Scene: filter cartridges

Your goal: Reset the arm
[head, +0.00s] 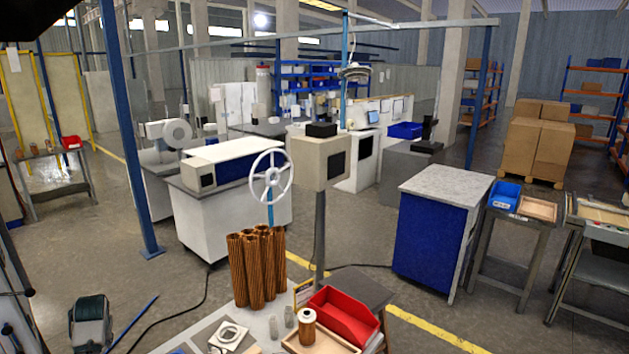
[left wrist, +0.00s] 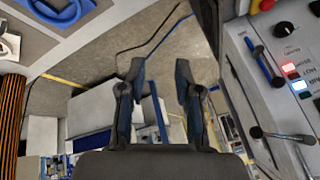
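My left gripper (left wrist: 160,76) shows in the left wrist view with its two dark fingers spread apart and nothing between them. It hangs over open floor, beside a grey control panel (left wrist: 268,75). Neither gripper can be made out in the head view, and my right gripper is in no view. Several copper-coloured pleated cartridges (head: 256,268) stand upright in a cluster on the near table in the head view. A pleated orange-brown cartridge (left wrist: 10,112) also shows at the left edge of the left wrist view.
A red bin (head: 343,318) and a wooden tray (head: 293,345) with a small cartridge (head: 307,324) sit at the near table's right. A grey post with a box head (head: 320,160) rises behind. The panel carries a lever (left wrist: 282,136) and a red knob (left wrist: 267,5).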

